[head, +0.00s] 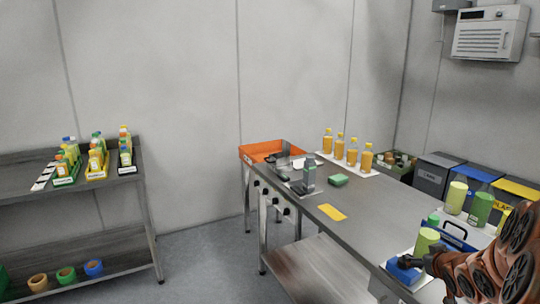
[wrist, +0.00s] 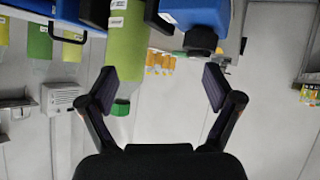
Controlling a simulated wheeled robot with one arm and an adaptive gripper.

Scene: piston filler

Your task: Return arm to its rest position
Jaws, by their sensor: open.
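My arm, with reddish-brown joints, reaches in from the lower right of the head view. My gripper (head: 428,263) is small and partly dark there, at the near end of the steel table (head: 372,228). In the wrist view my gripper (wrist: 160,88) has its two dark fingers spread wide, with nothing between the pads. A light-green cylinder (head: 426,240) stands just behind the gripper in the head view. A green bottle (wrist: 124,45) with a green cap appears beyond the left finger in the wrist view.
A blue object (head: 404,272) lies on a white mat beside my gripper. More green cylinders (head: 480,208) stand behind the arm. Orange bottles (head: 352,151), an orange tray (head: 270,148) and a yellow card (head: 332,212) are farther along the table. The floor (head: 205,262) at left is open.

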